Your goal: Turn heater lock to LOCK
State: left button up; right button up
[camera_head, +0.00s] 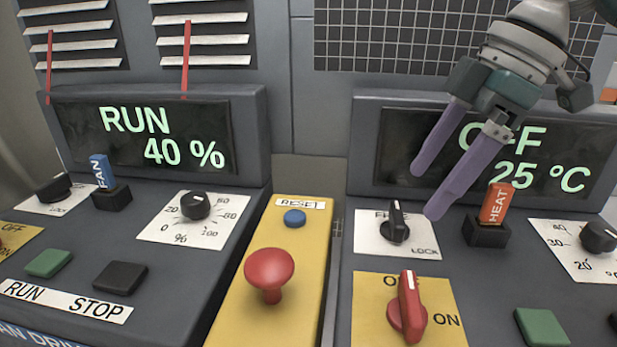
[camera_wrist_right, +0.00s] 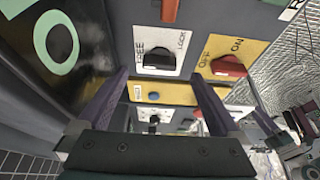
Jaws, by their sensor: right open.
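The heater lock is a black knob (camera_head: 397,226) on a white plate marked FREE at the top and LOCK at the lower right. Its white mark points up, toward FREE. My right gripper (camera_head: 427,190) is open and empty. Its two purple fingers hang just above and right of the knob, apart from it, in front of the heater display. In the right wrist view the lock knob (camera_wrist_right: 158,61) lies beyond the gap between the fingertips (camera_wrist_right: 160,78). My left gripper is not in view.
The heater display (camera_head: 540,155) reads 25 °C, partly hidden by my fingers. An orange HEAT tag (camera_head: 497,203) stands right of the lock. A red ON/OFF switch (camera_head: 409,310) is below it. A red mushroom button (camera_head: 269,270) and blue reset button (camera_head: 295,218) are left.

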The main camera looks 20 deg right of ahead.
aim_at(397, 221)
jog(key=x, duration=0.5)
jog(key=shift+f, duration=0.1)
jog(key=shift+c, duration=0.2)
jog(key=c, duration=1.3)
